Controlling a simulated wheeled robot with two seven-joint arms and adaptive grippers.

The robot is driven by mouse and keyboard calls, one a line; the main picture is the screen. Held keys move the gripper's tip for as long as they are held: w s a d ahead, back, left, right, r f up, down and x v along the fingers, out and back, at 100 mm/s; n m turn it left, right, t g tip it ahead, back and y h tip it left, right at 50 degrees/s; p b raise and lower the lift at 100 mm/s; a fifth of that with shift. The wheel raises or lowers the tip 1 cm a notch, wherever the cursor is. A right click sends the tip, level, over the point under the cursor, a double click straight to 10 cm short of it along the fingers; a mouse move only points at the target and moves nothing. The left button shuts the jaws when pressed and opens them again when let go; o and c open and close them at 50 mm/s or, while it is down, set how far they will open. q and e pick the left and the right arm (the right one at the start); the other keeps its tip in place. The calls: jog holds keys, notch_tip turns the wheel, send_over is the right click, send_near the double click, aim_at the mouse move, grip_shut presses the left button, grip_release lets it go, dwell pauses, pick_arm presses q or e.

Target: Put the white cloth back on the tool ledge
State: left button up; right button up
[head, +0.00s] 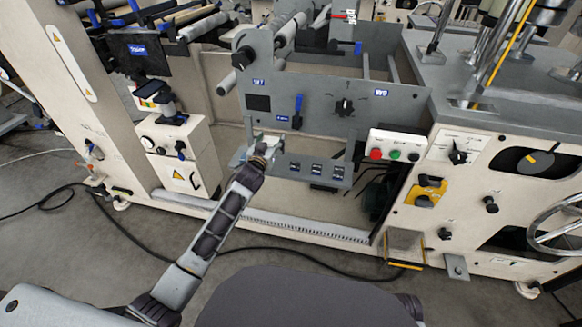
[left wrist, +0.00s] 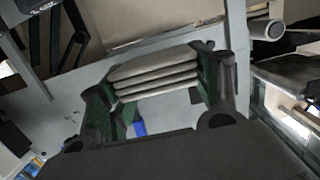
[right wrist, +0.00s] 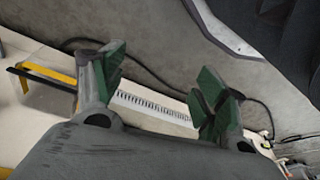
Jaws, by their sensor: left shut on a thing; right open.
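The white cloth (left wrist: 155,76) is folded into a stack of layers and sits between the green-padded fingers of my left gripper (left wrist: 157,85). The left gripper is shut on it. In the head view, this gripper (head: 264,148) is at the left part of the grey tool ledge (head: 352,177), in front of the grey machine panel. The cloth is mostly hidden there. I cannot tell whether it touches the ledge. My right gripper (right wrist: 160,70) is open and empty in the right wrist view, with floor and the machine's base beyond it.
A button box (head: 396,147) is to the right. A small control cabinet (head: 180,150) stands to the left. A black cable (head: 140,243) lies on the floor.

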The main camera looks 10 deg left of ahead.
pick_arm(q)
jog(key=shift+f, duration=0.7)
notch_tip(320, 180, down, 4)
jog(key=shift+f+b, duration=0.15)
jog(key=shift+b, duration=0.85)
jog(key=shift+f, duration=0.25)
pick_arm(e)
jog(key=r, duration=0.3)
jog(key=shift+w+a, duration=0.3)
pick_arm(q)
jog(key=shift+f, duration=0.1)
pick_arm(e)
jog(key=shift+f, duration=0.1)
